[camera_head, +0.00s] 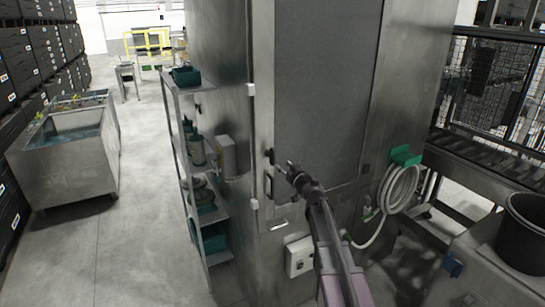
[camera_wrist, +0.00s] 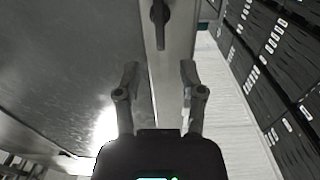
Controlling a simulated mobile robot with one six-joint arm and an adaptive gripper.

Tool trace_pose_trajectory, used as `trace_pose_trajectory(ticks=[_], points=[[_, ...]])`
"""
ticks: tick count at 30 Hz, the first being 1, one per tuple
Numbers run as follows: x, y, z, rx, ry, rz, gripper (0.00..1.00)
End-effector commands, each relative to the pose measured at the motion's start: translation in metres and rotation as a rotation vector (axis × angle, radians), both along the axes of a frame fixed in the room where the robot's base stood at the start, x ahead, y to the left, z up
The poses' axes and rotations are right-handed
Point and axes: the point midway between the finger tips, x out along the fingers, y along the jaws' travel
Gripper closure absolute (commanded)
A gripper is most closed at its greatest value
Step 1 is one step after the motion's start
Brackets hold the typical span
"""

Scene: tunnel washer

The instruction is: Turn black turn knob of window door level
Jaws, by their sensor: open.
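The window door (camera_head: 325,95) is a tall grey panel in the front of a steel cabinet. Two small dark fittings sit at its left edge: an upper one (camera_head: 270,156) and a lower, upright one (camera_head: 269,186). My gripper (camera_head: 281,169) is close to both in the head view. In the wrist view a black turn knob (camera_wrist: 160,22) with a narrow, lengthwise grip lies beyond my open fingertips (camera_wrist: 159,72), roughly in line with the gap between them. The fingers do not touch it. I cannot tell which fitting in the head view this knob is.
A shelf rack (camera_head: 181,150) with green bins stands left of the cabinet. A coiled white hose (camera_head: 398,190) hangs on a green holder at right. A metal handle (camera_head: 279,225) and a grey switch box (camera_head: 299,256) are below. Floor (camera_head: 150,220) at left is clear.

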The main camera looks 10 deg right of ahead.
Motion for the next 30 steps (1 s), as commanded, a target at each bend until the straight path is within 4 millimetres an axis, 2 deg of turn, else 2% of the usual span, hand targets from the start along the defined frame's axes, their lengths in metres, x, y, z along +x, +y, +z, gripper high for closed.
trace_pose_trajectory(ticks=[1, 3, 15, 21, 30], points=[[0.011, 0.003, 0.0, 0.0, 0.0, 0.001, 0.49], [0.022, 0.006, 0.0, 0.0, 0.0, 0.001, 0.49], [0.076, 0.025, 0.0, 0.0, 0.0, 0.001, 0.49], [0.091, 0.03, 0.0, 0.0, 0.0, 0.001, 0.49], [0.094, 0.032, 0.0, 0.0, 0.0, 0.001, 0.49]])
